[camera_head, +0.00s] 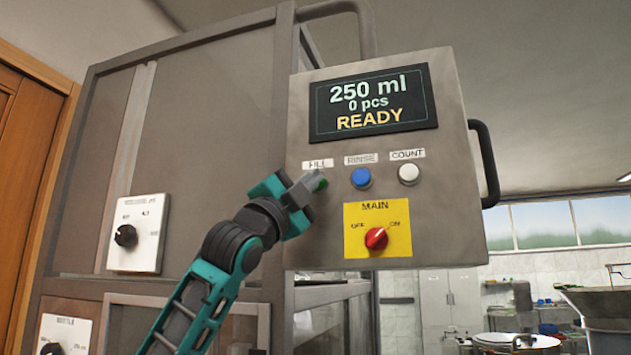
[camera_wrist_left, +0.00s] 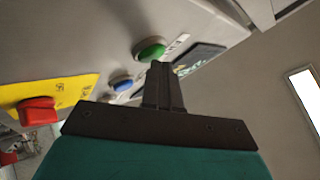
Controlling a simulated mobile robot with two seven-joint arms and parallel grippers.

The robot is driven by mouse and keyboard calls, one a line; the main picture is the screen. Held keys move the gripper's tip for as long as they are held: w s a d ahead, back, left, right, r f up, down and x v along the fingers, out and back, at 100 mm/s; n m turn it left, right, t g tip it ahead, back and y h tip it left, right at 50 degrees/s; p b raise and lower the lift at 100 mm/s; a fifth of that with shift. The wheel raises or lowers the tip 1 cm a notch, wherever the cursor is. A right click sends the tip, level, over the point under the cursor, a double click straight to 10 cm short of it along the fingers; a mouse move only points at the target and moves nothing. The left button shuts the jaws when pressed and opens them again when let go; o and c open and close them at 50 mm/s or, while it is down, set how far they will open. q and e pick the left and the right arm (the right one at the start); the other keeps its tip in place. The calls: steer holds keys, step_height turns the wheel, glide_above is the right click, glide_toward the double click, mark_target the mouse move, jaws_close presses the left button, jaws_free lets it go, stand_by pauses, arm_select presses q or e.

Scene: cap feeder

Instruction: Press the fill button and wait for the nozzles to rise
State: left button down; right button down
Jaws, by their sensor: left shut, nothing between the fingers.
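The grey control panel (camera_head: 440,215) has a display (camera_head: 372,103) that reads 250 ml, 0 pcs, READY. Under the FILL label is the green fill button (camera_head: 322,184), partly hidden behind my left gripper (camera_head: 316,180) in the head view. The left gripper is shut and empty, its fingertips close to the green button. The left wrist view shows the green button (camera_wrist_left: 150,50) just beyond the shut fingertips (camera_wrist_left: 158,66); I cannot tell whether they touch. The nozzles are not in view. My right gripper is not in view.
Beside the fill button are a blue RINSE button (camera_head: 361,177) and a white COUNT button (camera_head: 409,173). Below them is a red MAIN switch (camera_head: 376,238) on a yellow plate. A black handle (camera_head: 486,165) sticks out at the panel's right. A white dial plate (camera_head: 138,234) is at left.

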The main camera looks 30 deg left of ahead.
arm_select(q)
steer(key=shift+y, duration=0.3)
steer(key=shift+s+d, duration=0.15)
steer(key=shift+s, duration=0.55)
steer(key=shift+s+d+b, duration=0.2)
steer(key=shift+s+b, duration=0.05)
steer(key=shift+s, duration=0.55)
steer(key=shift+s+d+b, duration=0.2)
steer(key=shift+s+b, duration=0.05)
steer(key=shift+s, duration=0.6)
steer(key=shift+s+d+b, duration=0.2)
steer(key=shift+s+b, duration=0.05)
steer(key=shift+s, duration=0.55)
